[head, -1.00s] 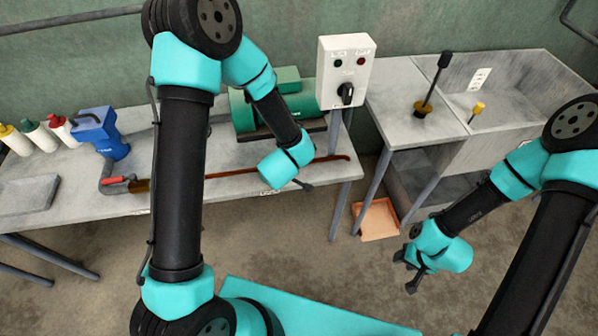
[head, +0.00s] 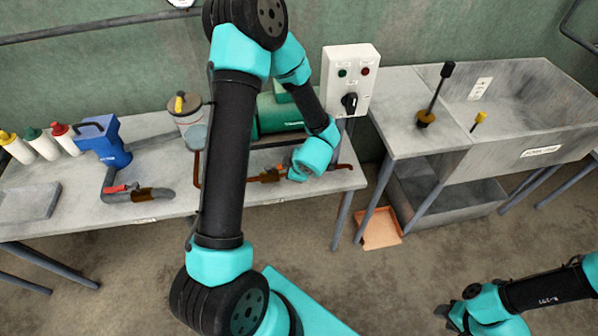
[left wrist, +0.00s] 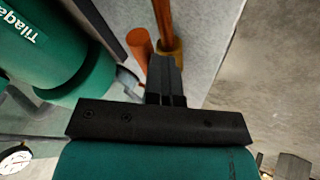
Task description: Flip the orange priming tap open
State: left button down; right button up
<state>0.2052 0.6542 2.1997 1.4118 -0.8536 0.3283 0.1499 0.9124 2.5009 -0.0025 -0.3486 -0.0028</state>
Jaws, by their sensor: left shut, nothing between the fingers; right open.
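The orange priming tap (left wrist: 139,45) shows in the left wrist view as a short orange bar beside a copper pipe with a brass fitting (left wrist: 174,50). In the head view the brass fitting (head: 268,175) sits on the pipe in front of the green pump, partly hidden by my left wrist. My left gripper (left wrist: 164,62) is shut and empty. Its fingertips overlap the brass fitting in the picture, just right of the orange bar; I cannot tell whether they touch. My right gripper (head: 449,318) is open and empty, low over the floor at the bottom right.
The green pump (head: 280,115) stands behind the pipe on the bench. A white switch box (head: 349,75) stands to its right. A grey sink (head: 530,95) is at the right.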

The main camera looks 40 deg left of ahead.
pick_arm(q)
jog(key=shift+w+a, duration=0.1)
jog(key=shift+w, duration=0.25)
dwell(0.3)
jog(key=shift+s+d+r, duration=0.1)
jog(key=shift+s+d, duration=0.2)
jog(key=shift+d, duration=0.1)
jog(key=d+f+v, duration=0.1)
jog(key=v, duration=1.1)
jog(key=shift+s, duration=0.35)
jog(key=shift+d, duration=0.1)
